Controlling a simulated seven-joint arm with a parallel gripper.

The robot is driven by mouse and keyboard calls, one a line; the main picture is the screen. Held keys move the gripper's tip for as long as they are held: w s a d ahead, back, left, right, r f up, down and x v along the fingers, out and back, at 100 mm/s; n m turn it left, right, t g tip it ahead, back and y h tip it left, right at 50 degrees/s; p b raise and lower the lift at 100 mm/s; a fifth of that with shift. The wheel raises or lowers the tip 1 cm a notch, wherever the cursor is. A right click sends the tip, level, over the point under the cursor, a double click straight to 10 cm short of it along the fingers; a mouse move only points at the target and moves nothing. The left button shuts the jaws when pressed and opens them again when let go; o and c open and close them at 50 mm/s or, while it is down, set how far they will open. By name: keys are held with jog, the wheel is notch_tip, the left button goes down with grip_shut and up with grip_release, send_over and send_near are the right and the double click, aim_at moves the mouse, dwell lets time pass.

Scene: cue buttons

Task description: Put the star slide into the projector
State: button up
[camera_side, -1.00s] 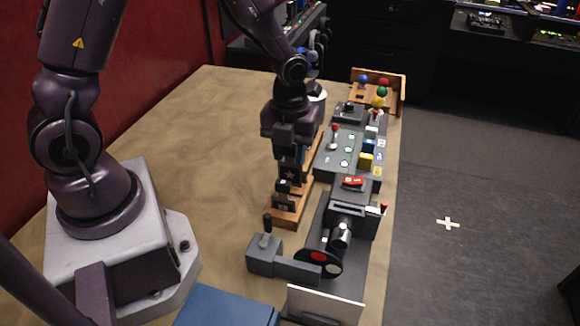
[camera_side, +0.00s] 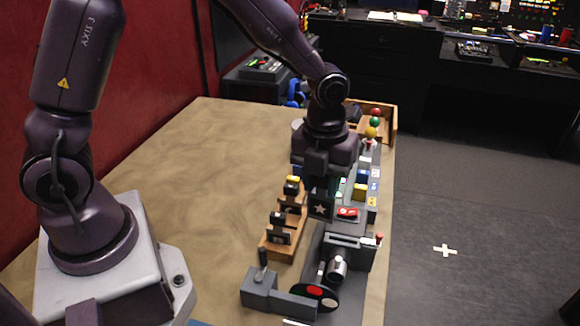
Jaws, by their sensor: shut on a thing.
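The star slide (camera_side: 320,208) is a dark square plate with a pale star on its face. My gripper (camera_side: 321,187) is shut on its upper part and holds it upright. The slide appears raised, in front of the red rocker switch and at the upper left of the projector in the picture. The projector (camera_side: 350,254) is a dark grey box with a slot in its top and a lens barrel (camera_side: 338,267) towards the camera. The slot looks empty.
A wooden rack (camera_side: 285,247) with other dark slides stands left of the projector. A colour wheel (camera_side: 315,296) and a grey lever box (camera_side: 262,285) are in front. Button panels and coloured balls (camera_side: 371,132) lie behind. The table's left side is clear.

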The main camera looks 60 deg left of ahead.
jog(key=shift+n, duration=0.8)
jog(key=shift+w+d+f, duration=0.3)
jog(key=shift+w+d, duration=0.15)
jog(key=shift+d, duration=0.25)
jog(key=shift+w+d+f, duration=0.35)
jog(key=shift+w+d, duration=0.15)
jog(key=shift+d, duration=0.25)
jog(key=shift+w+d+f, duration=0.3)
jog(key=shift+w+d, duration=0.15)
jog(key=shift+d, duration=0.25)
jog(key=shift+f, duration=3.35)
dwell(0.8)
jog(key=o, duration=1.2)
jog(key=shift+c, duration=0.2)
